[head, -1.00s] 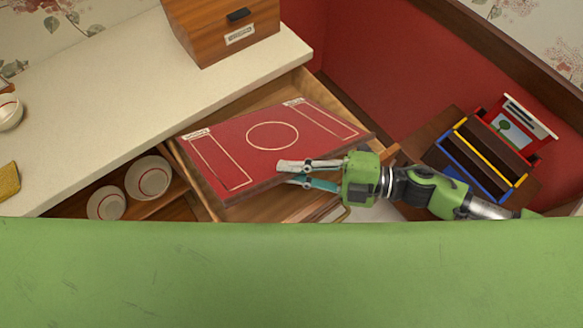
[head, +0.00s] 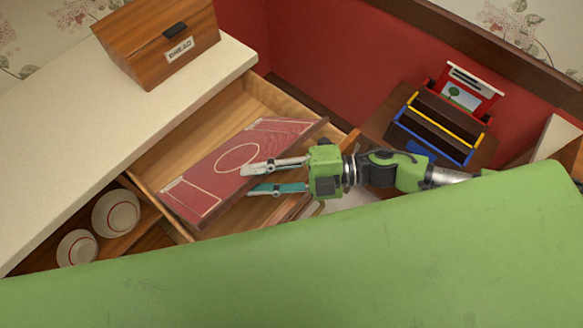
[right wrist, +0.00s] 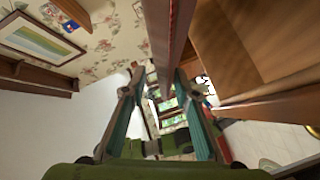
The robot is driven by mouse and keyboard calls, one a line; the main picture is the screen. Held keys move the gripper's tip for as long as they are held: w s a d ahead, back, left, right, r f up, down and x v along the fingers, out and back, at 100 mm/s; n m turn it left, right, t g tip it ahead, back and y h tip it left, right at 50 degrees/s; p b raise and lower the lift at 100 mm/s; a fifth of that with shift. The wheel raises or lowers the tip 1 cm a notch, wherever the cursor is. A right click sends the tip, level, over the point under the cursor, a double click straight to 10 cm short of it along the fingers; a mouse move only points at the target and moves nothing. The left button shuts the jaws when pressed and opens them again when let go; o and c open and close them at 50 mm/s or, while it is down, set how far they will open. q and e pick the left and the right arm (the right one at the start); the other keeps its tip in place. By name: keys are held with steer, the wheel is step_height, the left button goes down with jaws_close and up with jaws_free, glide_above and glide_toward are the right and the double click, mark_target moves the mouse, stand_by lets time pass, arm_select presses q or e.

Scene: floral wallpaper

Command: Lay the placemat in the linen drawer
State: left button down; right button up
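The red placemat (head: 212,172) with pale lines and a circle lies tilted within the opening of the pulled-out wooden linen drawer (head: 228,115). Its right corner is close to the drawer's side wall. Whether it rests flat on the bottom I cannot tell. My right gripper (head: 262,179) is open at the placemat's near edge, one finger above that edge and one below. In the right wrist view, the placemat shows edge-on (right wrist: 178,45) as a thin strip beyond and between the parted fingers (right wrist: 158,92). My left gripper is not in view.
A pale countertop (head: 75,155) runs left of the drawer, with a labelled wooden box (head: 150,45) on it. White bowls (head: 116,212) sit in a compartment left of the drawer. A coloured box organiser (head: 440,125) stands at the right by the red wall.

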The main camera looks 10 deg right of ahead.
steer(key=shift+r+p, duration=0.3)
steer(key=shift+r, duration=0.25)
steer(key=s+d+r+b, duration=0.1)
steer(key=d+b, duration=0.3)
steer(key=d, duration=0.8)
steer(key=shift+s, duration=0.5)
steer(key=shift+r, duration=0.1)
